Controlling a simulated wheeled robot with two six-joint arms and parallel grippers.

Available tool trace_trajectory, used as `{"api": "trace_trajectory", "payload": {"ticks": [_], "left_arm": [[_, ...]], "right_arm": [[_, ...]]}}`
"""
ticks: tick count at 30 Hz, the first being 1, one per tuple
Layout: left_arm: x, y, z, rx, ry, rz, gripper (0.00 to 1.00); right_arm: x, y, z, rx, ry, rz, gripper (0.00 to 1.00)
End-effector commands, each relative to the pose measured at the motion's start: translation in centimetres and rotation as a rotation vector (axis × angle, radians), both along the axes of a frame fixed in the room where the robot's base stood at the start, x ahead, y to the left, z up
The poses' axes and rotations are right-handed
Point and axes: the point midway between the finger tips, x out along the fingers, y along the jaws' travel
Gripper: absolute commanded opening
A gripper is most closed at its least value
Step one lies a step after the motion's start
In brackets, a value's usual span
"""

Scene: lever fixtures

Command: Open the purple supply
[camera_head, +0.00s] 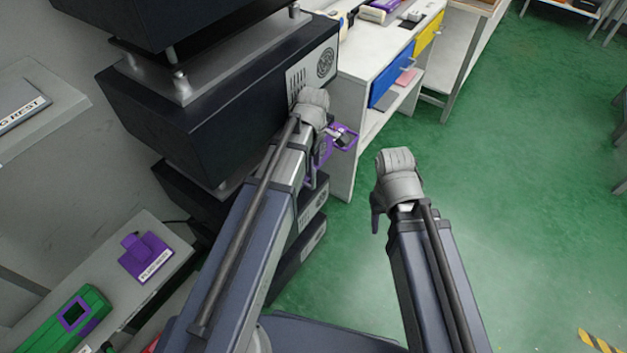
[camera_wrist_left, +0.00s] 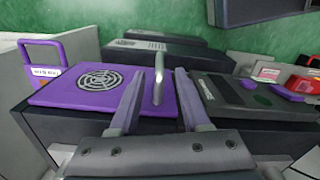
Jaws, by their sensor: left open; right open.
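In the left wrist view a purple panel with a round black fan grille (camera_wrist_left: 85,90) sits on the face of a dark box. A grey metal lever (camera_wrist_left: 158,78) stands out at its right edge. My left gripper (camera_wrist_left: 159,92) is open, with one finger on each side of the lever in the picture; I cannot tell whether it touches. In the head view my left wrist covers most of the purple part (camera_head: 345,138) beside the dark stack. My right gripper (camera_head: 377,208) hangs over the green floor, away from the stack; its fingers are mostly hidden.
A purple frame with a white label (camera_wrist_left: 41,70) stands left of the panel. A stack of dark units (camera_head: 220,95) rises beside my left arm. A white bench (camera_head: 375,55) with blue and yellow drawer fronts stands beyond. A purple device (camera_head: 146,256) and green device (camera_head: 65,320) lie lower left.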

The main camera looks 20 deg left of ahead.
Motion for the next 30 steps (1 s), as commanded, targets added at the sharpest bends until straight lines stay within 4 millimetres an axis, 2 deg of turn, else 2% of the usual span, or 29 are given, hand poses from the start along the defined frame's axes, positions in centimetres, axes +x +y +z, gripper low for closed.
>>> {"api": "trace_trajectory", "payload": {"ticks": [18, 30], "left_arm": [[0.0, 0.0, -7.1, 0.0, 0.0, -0.002, 0.47], [0.0, 0.0, -7.3, 0.0, 0.0, -0.002, 0.46]], "right_arm": [[0.0, 0.0, -7.1, 0.0, 0.0, 0.0, 0.5], [0.0, 0.0, -7.4, 0.0, 0.0, 0.0, 0.5]]}}
